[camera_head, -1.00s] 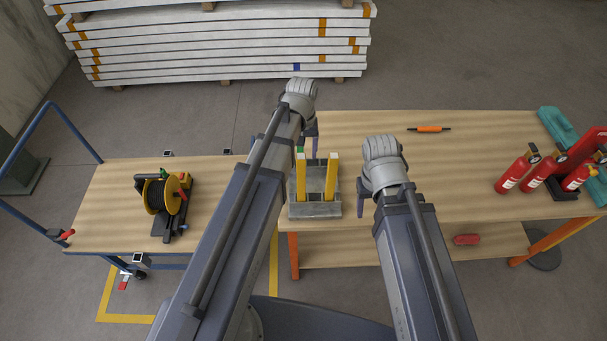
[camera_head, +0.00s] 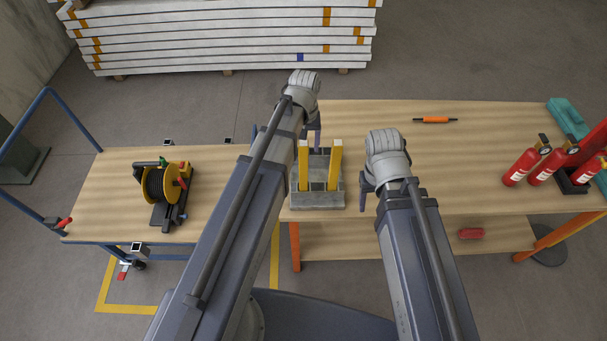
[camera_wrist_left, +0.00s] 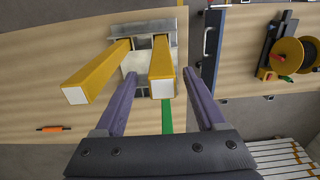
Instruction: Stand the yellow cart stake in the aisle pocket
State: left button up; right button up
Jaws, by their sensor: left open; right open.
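Two yellow stakes with pale ends stand in a grey block (camera_head: 318,201) on the wooden bench: a left one (camera_head: 303,170) and a right one (camera_head: 334,170). My left gripper (camera_head: 315,140) is open and empty, just beyond them. In the left wrist view my left gripper (camera_wrist_left: 160,98) has its fingers apart, with the end of one stake (camera_wrist_left: 162,62) showing between them. The other stake (camera_wrist_left: 98,70) is outside the fingers. My right gripper (camera_head: 367,197) is open, right of the block. A small square pocket (camera_head: 138,246) is on the cart's near edge.
The blue-framed cart (camera_head: 105,190) stands at left, carrying a cable reel (camera_head: 163,186). Two more small square fittings are on its far edge. Fire extinguishers (camera_head: 550,165) and an orange tool (camera_head: 435,120) are on the bench (camera_head: 470,160). The bench's middle right is clear.

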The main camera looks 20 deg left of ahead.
aim_at(304, 154)
pick_arm(q)
notch_tip(304, 154, down, 4)
jog(key=b, duration=0.3)
jog(key=shift+a+f, duration=0.1)
grip_shut()
dwell(0.4)
dwell(0.8)
